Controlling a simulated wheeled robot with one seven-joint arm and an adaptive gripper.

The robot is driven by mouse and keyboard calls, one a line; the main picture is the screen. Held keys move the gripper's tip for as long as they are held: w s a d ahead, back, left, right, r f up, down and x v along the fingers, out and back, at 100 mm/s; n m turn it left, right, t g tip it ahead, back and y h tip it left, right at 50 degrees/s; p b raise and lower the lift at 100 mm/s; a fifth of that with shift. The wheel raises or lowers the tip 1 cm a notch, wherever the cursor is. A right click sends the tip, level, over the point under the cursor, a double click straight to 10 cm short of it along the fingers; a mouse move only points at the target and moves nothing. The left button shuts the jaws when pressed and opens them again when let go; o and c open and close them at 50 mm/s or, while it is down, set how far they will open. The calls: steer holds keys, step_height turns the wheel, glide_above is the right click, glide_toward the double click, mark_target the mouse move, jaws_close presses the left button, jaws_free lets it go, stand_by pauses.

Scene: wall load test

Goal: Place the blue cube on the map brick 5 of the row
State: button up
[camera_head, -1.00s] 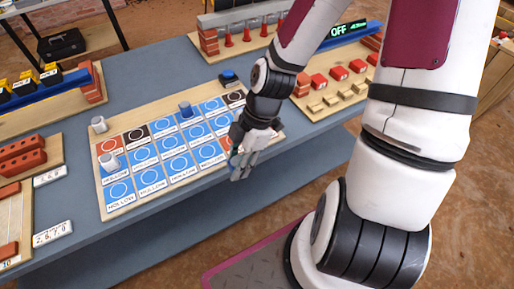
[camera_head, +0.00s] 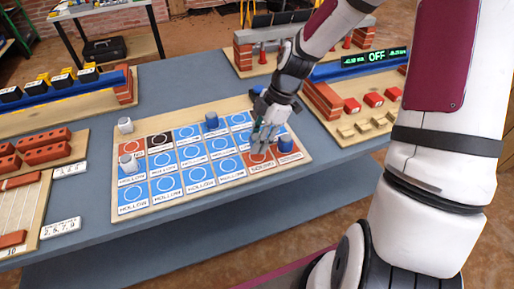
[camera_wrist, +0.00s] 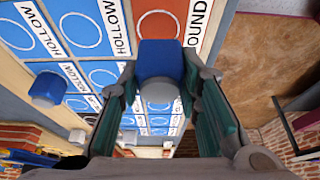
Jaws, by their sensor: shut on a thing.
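My gripper (camera_head: 265,138) is over the right end of the map board (camera_head: 125,216), with its fingers pointing down. In the wrist view my gripper (camera_wrist: 160,85) is shut on the blue cube (camera_wrist: 160,62), which sits between the fingertips. Most squares are blue and labelled HOLLOW.
Red bricks (camera_head: 45,153) lie on a wooden tray at the left. A brick support (camera_head: 322,100), small red blocks (camera_head: 373,100) and a display reading OFF (camera_head: 377,58) are at the right.

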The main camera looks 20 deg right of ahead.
steer(key=shift+w+f, duration=0.1)
steer(key=shift+f, duration=1.65)
steer(key=o, duration=1.2)
steer(key=shift+f+b, duration=0.15)
steer(key=shift+b, duration=0.15)
steer(key=p+v, duration=0.2)
steer(key=v, duration=1)
steer(key=s+a+r+m+t+h, duration=0.1)
steer(key=s+r+m, duration=0.4)
steer(key=s, duration=0.3)
steer(key=s+a+r+m+t+h, duration=0.1)
steer(key=s+r+m+h, duration=0.1)
steer(key=s+r+m, duration=0.3)
steer(key=s+a+r+m+t+h, duration=0.1)
steer(key=s+r+m, duration=0.5)
steer(key=s, duration=0.6)
steer(key=shift+s+a+r+m, duration=0.15)
steer(key=shift+a+m, duration=0.45)
steer(key=shift+m, duration=0.4)
